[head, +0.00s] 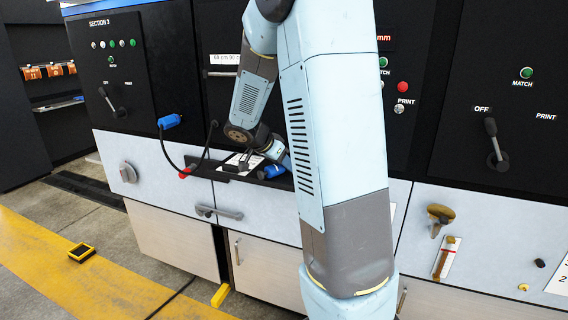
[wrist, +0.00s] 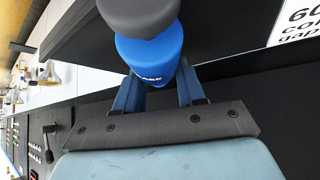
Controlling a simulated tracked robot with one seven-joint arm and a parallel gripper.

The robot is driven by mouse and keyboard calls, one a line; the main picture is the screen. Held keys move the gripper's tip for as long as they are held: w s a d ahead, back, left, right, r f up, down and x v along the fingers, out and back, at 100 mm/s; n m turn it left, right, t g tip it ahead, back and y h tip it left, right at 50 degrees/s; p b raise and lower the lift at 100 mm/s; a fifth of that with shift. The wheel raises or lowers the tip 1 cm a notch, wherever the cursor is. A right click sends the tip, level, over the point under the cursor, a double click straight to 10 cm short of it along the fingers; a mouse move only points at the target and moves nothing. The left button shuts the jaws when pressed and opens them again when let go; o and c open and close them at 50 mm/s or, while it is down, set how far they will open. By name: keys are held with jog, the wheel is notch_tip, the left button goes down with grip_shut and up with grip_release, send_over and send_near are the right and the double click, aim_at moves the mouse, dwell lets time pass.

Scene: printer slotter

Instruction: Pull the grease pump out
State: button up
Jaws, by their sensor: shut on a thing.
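My gripper (wrist: 158,86) is shut around a blue cylindrical body (wrist: 150,58) with a dark grey rounded end (wrist: 140,15); this looks like the grease pump. One dark blue finger is on each side of it in the wrist view. Small light lettering shows on the blue part, too blurred to read. In the head view the blue body (head: 271,172) sits at the ledge of the middle machine section, with my gripper (head: 268,160) right behind it. My arm hides part of this area, and I cannot tell how the far end is seated.
A blue connector (head: 169,121) with a black cable and a red plug (head: 185,173) is to the left. A door handle (head: 218,212) and a grey knob (head: 128,172) stick out of the front panels.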

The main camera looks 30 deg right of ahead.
jog(key=o, duration=1.3)
jog(key=shift+c, duration=0.2)
jog(key=v, duration=1.3)
jog(key=shift+a+r, duration=0.2)
jog(key=shift+r, duration=0.05)
jog(key=s+a+n+t+y, duration=0.2)
jog(key=s+a+n+y, duration=0.2)
jog(key=s+n, duration=0.3)
jog(key=s+a+r+n+t+y, duration=0.1)
jog(key=s+a+n+y, duration=0.3)
jog(key=s, duration=1.4)
jog(key=n+t, duration=0.1)
jog(key=n, duration=0.3)
jog(key=shift+a+r, duration=0.2)
jog(key=shift+a, duration=0.2)
